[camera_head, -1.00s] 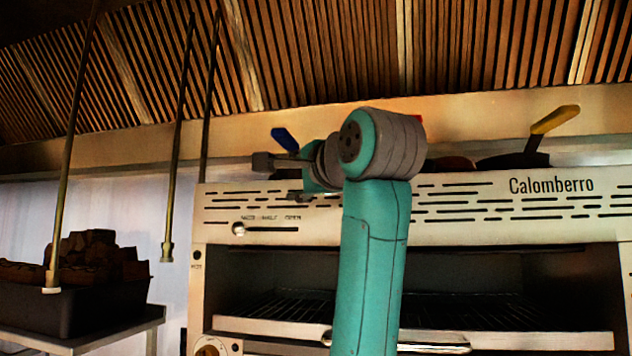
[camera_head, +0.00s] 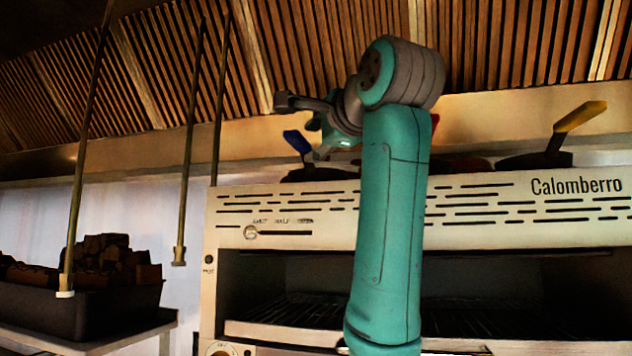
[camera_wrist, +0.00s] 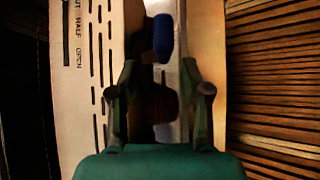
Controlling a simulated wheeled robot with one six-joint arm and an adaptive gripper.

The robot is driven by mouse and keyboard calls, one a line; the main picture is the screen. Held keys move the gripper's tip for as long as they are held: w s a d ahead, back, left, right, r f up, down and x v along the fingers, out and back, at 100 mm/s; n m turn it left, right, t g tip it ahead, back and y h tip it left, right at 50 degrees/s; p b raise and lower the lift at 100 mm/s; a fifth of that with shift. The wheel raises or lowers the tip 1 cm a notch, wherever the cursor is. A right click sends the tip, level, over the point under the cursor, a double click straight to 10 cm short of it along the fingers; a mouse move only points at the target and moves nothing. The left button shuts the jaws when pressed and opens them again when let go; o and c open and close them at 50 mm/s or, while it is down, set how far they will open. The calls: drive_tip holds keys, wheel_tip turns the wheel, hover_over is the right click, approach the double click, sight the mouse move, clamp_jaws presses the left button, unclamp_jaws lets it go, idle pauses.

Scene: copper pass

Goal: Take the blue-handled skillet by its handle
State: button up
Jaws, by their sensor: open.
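The blue-handled skillet (camera_head: 318,174) sits on top of the oven, its dark pan partly hidden behind my arm. Its blue handle (camera_head: 297,141) sticks up and to the left. In the wrist view the blue handle (camera_wrist: 163,38) shows ahead of the open gripper (camera_wrist: 163,75), roughly between the two fingers in the picture. Nothing is between the fingertips that I can see as held.
Slatted hood panels (camera_head: 510,45) hang above. Metal rods (camera_head: 190,150) hang at left, near a dark bin (camera_head: 85,310).

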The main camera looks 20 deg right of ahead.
sight(308, 144)
drive_tip(key=shift+w+r, duration=0.15)
drive_tip(key=shift+w, duration=2.2)
clamp_jaws()
